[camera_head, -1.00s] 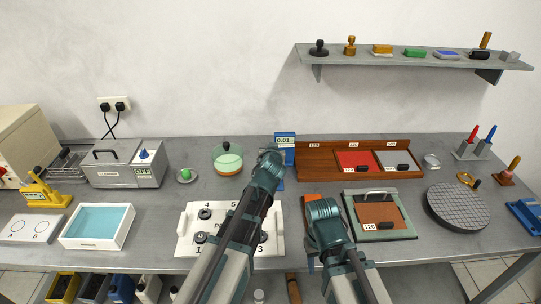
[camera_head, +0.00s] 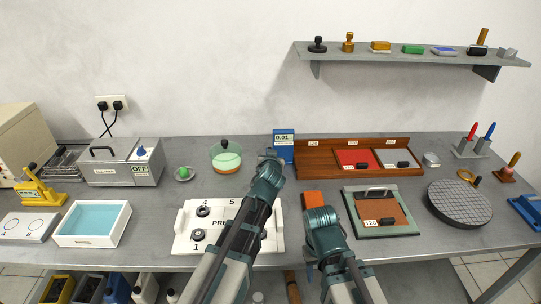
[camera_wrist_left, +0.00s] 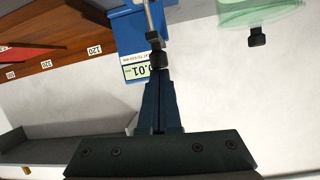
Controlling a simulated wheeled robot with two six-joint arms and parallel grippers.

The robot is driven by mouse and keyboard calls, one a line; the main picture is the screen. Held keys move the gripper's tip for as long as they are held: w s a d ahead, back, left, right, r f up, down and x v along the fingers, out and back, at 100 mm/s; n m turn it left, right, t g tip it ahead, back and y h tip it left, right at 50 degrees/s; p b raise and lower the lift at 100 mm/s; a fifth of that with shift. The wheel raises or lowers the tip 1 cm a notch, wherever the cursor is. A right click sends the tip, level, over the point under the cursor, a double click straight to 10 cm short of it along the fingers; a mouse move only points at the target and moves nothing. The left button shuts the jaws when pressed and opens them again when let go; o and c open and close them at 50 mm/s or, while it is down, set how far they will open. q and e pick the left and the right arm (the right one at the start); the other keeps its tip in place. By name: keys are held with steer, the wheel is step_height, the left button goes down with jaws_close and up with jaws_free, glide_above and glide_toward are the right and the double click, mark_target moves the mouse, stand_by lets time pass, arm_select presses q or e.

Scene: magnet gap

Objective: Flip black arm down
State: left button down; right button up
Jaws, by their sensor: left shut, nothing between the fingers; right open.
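A blue gauge (camera_head: 284,142) with a small display reading 0.01 stands at the back middle of the bench. In the left wrist view the gauge (camera_wrist_left: 130,35) is close up and upside down, with a metal rod and black fittings (camera_wrist_left: 156,50) on it. I cannot tell whether these fittings are the black arm. My left gripper (camera_head: 272,160) is in front of the gauge and hides its lower part. In the left wrist view its fingers (camera_wrist_left: 158,88) are shut and empty, just by the black fittings; contact is unclear. My right gripper (camera_head: 321,220) is over the front middle, its fingers mostly hidden.
A white numbered plate (camera_head: 190,235) lies partly under my left arm. A green glass dish (camera_head: 225,158) stands left of the gauge, and a wooden tray (camera_head: 306,170) stands right of it. An orange block (camera_head: 313,198) lies beyond my right gripper. A shelf (camera_head: 400,60) hangs above.

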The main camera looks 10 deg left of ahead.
arm_select(q)
steer(key=shift+s+d+f, duration=0.1)
steer(key=shift+s+f, duration=0.6)
steer(key=shift+s, duration=0.05)
arm_select(e)
steer(key=shift+f, duration=0.4)
steer(key=shift+s, duration=0.1)
arm_select(q)
steer(key=shift+d, duration=0.2)
step_height(320, 180, up, 5)
steer(key=w+p, duration=0.1)
steer(key=p, duration=0.3)
steer(key=s+d+f+b, duration=0.1)
steer(key=s+f+b, duration=0.1)
steer(key=s, duration=0.7)
steer(key=shift+d+f, duration=0.15)
steer(key=shift+d, duration=0.15)
arm_select(e)
steer(key=shift+d+r, duration=0.7)
steer(key=shift+r, duration=0.2)
